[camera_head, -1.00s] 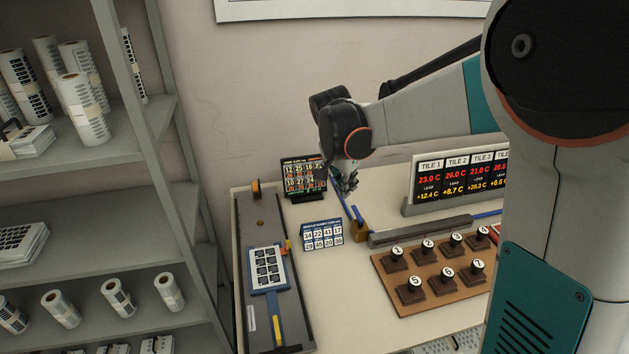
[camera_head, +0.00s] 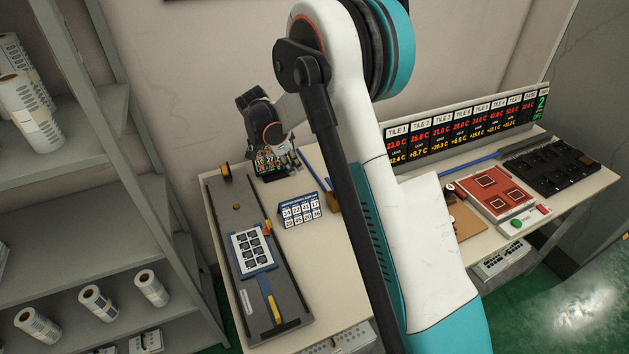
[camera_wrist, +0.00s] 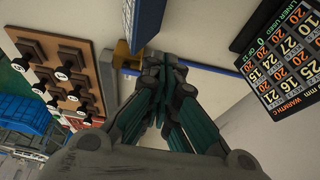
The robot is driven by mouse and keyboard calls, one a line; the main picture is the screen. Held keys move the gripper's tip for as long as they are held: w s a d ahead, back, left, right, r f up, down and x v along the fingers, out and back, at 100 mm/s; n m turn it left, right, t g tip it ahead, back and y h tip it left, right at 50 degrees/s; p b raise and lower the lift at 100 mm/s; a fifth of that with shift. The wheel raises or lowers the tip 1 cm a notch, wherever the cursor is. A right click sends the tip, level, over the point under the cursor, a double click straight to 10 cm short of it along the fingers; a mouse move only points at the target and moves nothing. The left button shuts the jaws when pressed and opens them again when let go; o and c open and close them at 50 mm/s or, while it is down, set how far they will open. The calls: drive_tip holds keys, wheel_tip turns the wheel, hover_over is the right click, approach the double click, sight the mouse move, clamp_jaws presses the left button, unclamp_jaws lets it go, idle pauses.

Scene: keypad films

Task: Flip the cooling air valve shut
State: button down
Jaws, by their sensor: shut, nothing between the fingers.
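The cooling air valve seems to be the small brass block (camera_head: 334,202) on the bench, with a short blue lever (camera_head: 327,184) at its top and a blue line running up behind it. My arm stands close on its right side in the head view. My gripper (camera_head: 290,162) is shut and empty, up and left of the valve, beside the small dark display. The lever is not clear there.
A dark number display (camera_head: 270,172) stands beside the gripper. A blue number board (camera_head: 300,210) stands left of the valve, a grey rail with a keypad film (camera_head: 252,251) further left. A long tile display (camera_head: 460,128) runs along the back. Shelves (camera_head: 100,200) stand at left.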

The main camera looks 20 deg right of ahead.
sight(332, 187)
drive_tip(key=b+x, duration=0.3)
drive_tip(key=x, duration=0.7)
drive_tip(key=shift+f, duration=0.15)
drive_tip(key=d, duration=0.3)
drive_tip(key=shift+d+b, duration=0.2)
drive_tip(key=shift+b, duration=0.15)
drive_tip(key=shift+d, duration=0.35)
drive_tip(key=shift+w, duration=0.1)
